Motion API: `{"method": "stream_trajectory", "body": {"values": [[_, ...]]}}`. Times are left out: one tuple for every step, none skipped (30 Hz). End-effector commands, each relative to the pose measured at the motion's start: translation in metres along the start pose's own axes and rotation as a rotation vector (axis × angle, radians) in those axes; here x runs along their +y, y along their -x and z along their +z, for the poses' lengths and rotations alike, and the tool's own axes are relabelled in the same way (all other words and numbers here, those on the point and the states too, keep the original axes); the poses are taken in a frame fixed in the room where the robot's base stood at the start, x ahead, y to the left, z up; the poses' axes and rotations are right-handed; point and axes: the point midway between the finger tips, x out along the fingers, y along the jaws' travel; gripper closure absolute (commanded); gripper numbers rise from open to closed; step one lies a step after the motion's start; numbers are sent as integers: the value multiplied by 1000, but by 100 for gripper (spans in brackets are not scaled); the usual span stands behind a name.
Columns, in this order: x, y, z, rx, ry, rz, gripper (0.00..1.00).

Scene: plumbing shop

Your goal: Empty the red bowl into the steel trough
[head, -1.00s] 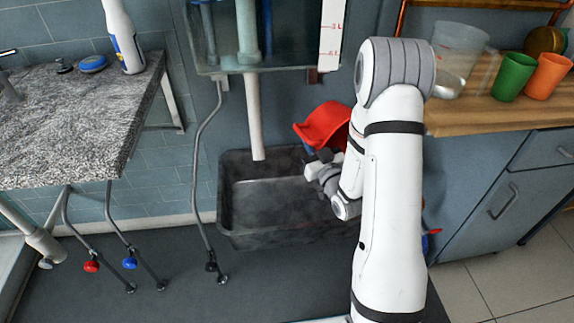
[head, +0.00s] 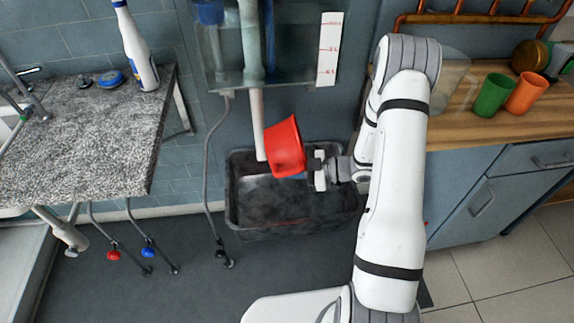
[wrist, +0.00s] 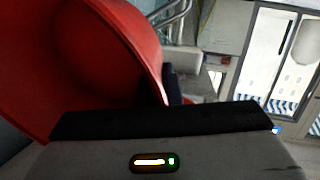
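The red bowl (head: 285,147) is tipped far onto its side in the air above the dark grey trough (head: 250,208), near its back edge. My gripper (head: 309,166) is to the right of the bowl and shut on its side. The wrist view shows the red bowl (wrist: 75,50) close up at the left, beside the dark finger pad. I see no contents in the part of the bowl that shows. A faint red streak shows inside the trough, but I cannot tell what it is.
A pale pipe (head: 257,125) hangs from the glass tank (head: 225,75) just left of the bowl. A grey hose (head: 208,180) runs left of the trough. A wooden counter (head: 450,130) with a green cup (head: 492,95) and an orange cup (head: 525,92) is at the right.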

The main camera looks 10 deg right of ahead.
Motion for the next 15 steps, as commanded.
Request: {"method": "stream_trajectory", "body": {"values": [[-1, 1, -1, -9, 6, -13, 100], [-2, 1, -2, -17, 9, -19, 100], [-3, 0, -2, -30, 13, -25, 100], [-3, -1, -2, -44, 17, -28, 100], [-3, -2, -3, -60, 20, -31, 100], [-3, -4, -4, -88, 27, -34, 100], [-4, -5, -5, -113, 32, -37, 100], [-4, -7, -6, -140, 38, -42, 100], [-4, -10, -7, -180, 48, -48, 100], [-4, -11, -8, -212, 54, -51, 100], [-5, -13, -8, -244, 61, -56, 100], [-5, -16, -8, -288, 71, -62, 100], [-6, -18, -8, -321, 78, -66, 100], [-6, -20, -8, -354, 85, -71, 100], [-7, -23, -8, -396, 93, -77, 100]]}}
